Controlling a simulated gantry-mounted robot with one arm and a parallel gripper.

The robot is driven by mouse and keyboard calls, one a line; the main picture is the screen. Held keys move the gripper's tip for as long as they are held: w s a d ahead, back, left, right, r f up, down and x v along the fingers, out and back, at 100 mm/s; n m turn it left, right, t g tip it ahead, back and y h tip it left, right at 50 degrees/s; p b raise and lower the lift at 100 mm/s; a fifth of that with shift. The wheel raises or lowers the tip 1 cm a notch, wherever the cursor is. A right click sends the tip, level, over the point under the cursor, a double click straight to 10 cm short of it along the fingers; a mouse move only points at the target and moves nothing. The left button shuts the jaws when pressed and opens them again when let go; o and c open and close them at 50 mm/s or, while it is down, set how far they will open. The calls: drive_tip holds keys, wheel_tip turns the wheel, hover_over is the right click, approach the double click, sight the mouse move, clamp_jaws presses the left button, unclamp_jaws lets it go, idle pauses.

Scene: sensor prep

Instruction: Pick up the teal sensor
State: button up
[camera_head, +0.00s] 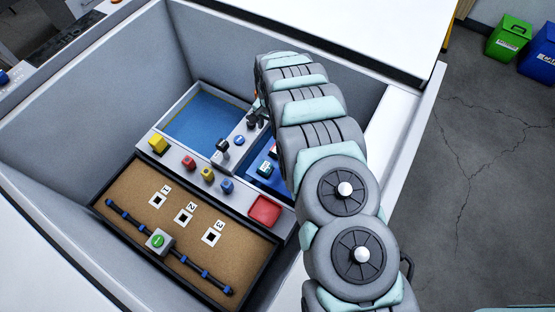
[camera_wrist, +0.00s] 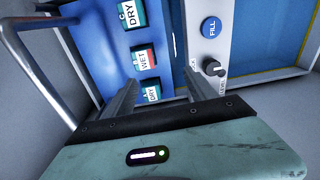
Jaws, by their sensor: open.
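Several small labelled sensor blocks lie in the blue tray. In the wrist view, a teal one marked DRY (camera_wrist: 131,14) is near the top. A block marked WET (camera_wrist: 145,60), with red and teal parts, is in the middle. Another teal block marked DRY (camera_wrist: 152,92) is lower, partly hidden by my gripper body. My gripper (camera_wrist: 159,80) is open over the tray, with the WET and lower DRY blocks showing between its fingers; contact cannot be told. In the head view a teal block (camera_head: 264,168) shows in the tray, and my gripper (camera_head: 257,112) is mostly hidden by my arm.
The blue tray (camera_wrist: 92,50) sits beside a grey panel with a FILL button (camera_wrist: 211,27) and black knob (camera_wrist: 213,67). A blue-floored basin (camera_head: 203,122) lies to its left in the head view. High box walls surround everything; a brown board (camera_head: 130,190) lies in front.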

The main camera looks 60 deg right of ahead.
sight(277, 151)
drive_tip(key=s, duration=0.2)
drive_tip(key=shift+s+a+f+g+y+b, duration=0.25)
drive_tip(key=shift+s+a+g+y+b, duration=0.05)
drive_tip(key=shift+s+a+y+b, duration=0.1)
drive_tip(key=shift+s+f+m, duration=0.15)
drive_tip(key=shift+f+m, duration=0.15)
drive_tip(key=shift+f, duration=0.05)
wheel_tip(277, 151, down, 5)
drive_tip(key=shift+a+r+b, duration=0.1)
drive_tip(key=shift+r+b, duration=0.1)
drive_tip(key=shift+b, duration=0.7)
drive_tip(key=f+b, duration=0.1)
drive_tip(key=f, duration=0.1)
drive_tip(key=f+b, duration=0.2)
drive_tip(key=f, duration=0.1)
drive_tip(key=shift+w+a+f, duration=0.1)
drive_tip(key=shift+w, duration=0.1)
drive_tip(key=shift+w, duration=0.1)
clamp_jaws()
